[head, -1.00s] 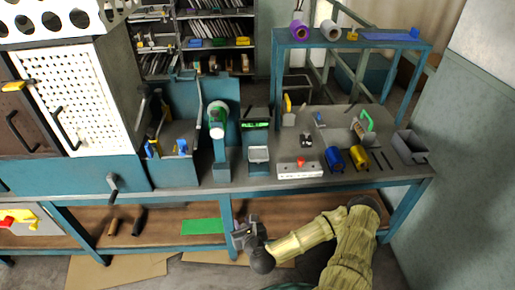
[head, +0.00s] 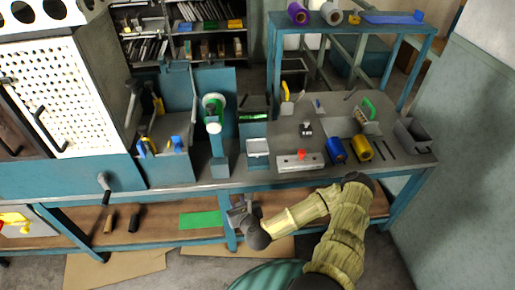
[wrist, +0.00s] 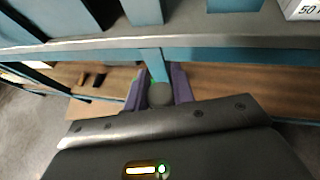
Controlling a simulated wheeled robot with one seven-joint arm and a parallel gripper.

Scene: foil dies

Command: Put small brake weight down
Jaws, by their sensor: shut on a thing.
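In the wrist view a small dark grey round piece (wrist: 160,95), seemingly the small brake weight, sits between the two purple fingers of my gripper (wrist: 158,88). The fingers are shut on it. My gripper also shows in the head view (head: 240,213), low at the front of the teal workbench (head: 215,187), below the worktop edge and in front of a bench leg. The weight cannot be made out in the head view. In the wrist view the bench's front edge lies just beyond the fingertips.
The worktop bears a grey block with a red knob (head: 300,161), a blue roll (head: 335,149), a yellow roll (head: 361,147) and a grey open bin (head: 412,135). A green sheet (head: 200,220) and dark-handled tools (head: 122,218) lie on the lower shelf. Cardboard lies on the floor.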

